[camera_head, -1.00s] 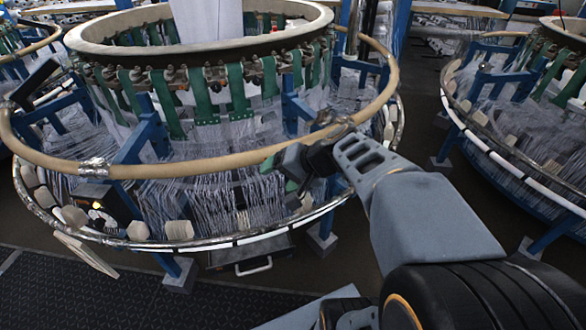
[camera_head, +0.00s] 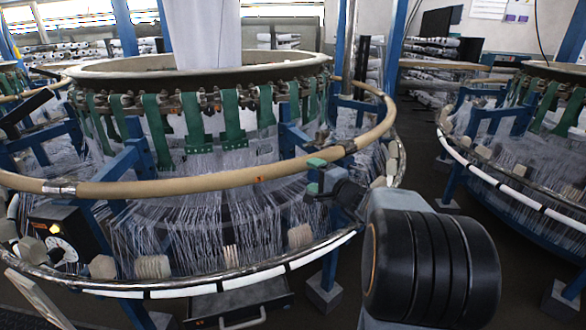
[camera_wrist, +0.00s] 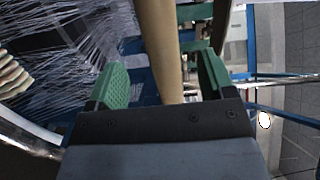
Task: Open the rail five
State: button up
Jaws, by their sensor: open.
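The tan rail (camera_head: 215,180) curves around the front of the circular loom and looks unbroken where I see it. In the wrist view, the rail (camera_wrist: 155,45) runs lengthwise between the green finger pads of my open gripper (camera_wrist: 165,75), nearer the right pad. I cannot tell whether either pad touches it.
The loom's lower white-striped ring (camera_head: 230,283) and white threads (camera_head: 190,230) lie below the rail. Blue posts (camera_head: 135,160) stand inside it. A control box with a dial (camera_head: 62,240) is at lower left. Another loom (camera_head: 520,140) stands right, with dark floor between.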

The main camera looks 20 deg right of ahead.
aim_at(299, 168)
jog(key=x, duration=0.9)
